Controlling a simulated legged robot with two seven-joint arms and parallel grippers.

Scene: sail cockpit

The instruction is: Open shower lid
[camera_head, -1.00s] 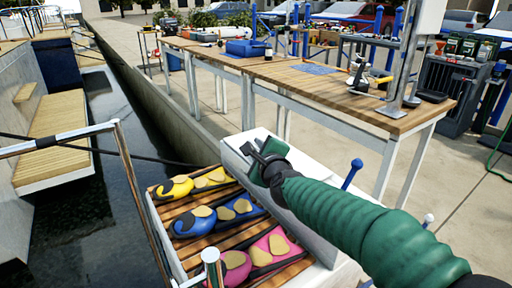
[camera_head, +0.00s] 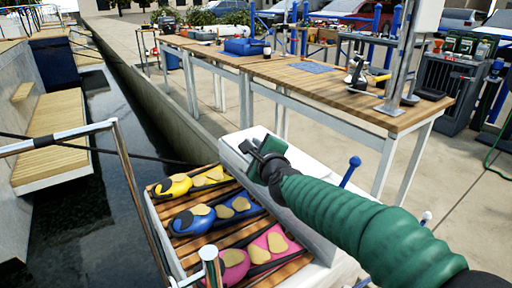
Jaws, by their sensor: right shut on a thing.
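My right gripper (camera_head: 257,152), dark with a green patch, is at the top of the white cockpit side (camera_head: 291,220), near its far end. Its green sleeved arm comes in from the lower right. The jaws are shut on a small dark part at the white surface, which I take to be the shower lid. The gripper hides most of it, so I cannot tell how far the lid is raised. My left gripper is out of view.
Left of the white side, yellow, blue and pink items lie on the slatted cockpit floor (camera_head: 194,240). Metal rails (camera_head: 130,180) stand at the left, with dark water beyond. A blue-topped post (camera_head: 350,170) rises behind my arm. A wooden table (camera_head: 330,85) stands on the quay.

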